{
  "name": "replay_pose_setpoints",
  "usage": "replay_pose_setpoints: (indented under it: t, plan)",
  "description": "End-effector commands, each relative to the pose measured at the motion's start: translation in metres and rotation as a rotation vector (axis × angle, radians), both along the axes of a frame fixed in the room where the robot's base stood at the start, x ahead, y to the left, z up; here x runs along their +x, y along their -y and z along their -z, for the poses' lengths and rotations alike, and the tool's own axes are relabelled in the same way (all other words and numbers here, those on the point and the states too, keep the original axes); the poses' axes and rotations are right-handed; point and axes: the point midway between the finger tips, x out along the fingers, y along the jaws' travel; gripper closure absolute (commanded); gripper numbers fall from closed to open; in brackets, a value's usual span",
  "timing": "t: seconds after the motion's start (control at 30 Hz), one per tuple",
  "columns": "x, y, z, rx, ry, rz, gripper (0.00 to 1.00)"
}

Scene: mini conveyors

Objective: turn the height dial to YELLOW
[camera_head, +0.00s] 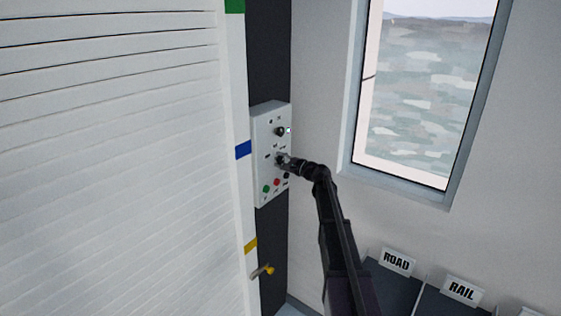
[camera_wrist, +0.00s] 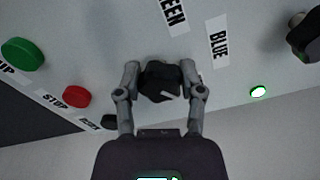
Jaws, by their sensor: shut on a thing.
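The height dial (camera_wrist: 160,83) is a dark knob on the pale control panel (camera_head: 262,150), with a short white pointer mark. In the wrist view its labels GREEN (camera_wrist: 172,12) and BLUE (camera_wrist: 217,42) show; no YELLOW label is readable. My gripper (camera_wrist: 160,76) is shut on the dial, one finger on each side. In the wrist view the white mark slants near the dial's lower right, on my gripper's side. In the head view my gripper (camera_head: 284,161) reaches the panel's middle and largely covers the dial.
Green (camera_wrist: 22,53), red (camera_wrist: 76,96) and black (camera_wrist: 109,121) buttons sit nearby. Another dark knob (camera_wrist: 303,38) and a lit indicator (camera_wrist: 258,91) are on the right. A white shutter (camera_head: 110,160) stands left; its edge strip bears green, blue and yellow bands. A window (camera_head: 420,90) is right.

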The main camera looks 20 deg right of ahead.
Motion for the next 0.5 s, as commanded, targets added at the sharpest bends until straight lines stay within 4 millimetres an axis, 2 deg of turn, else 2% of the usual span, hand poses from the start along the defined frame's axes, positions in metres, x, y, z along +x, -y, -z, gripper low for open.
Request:
replay_pose_setpoints:
  t: [0.5]
  plan:
    - [0.0023, 0.0005, -0.0015, 0.075, -0.048, 0.002, 0.97]
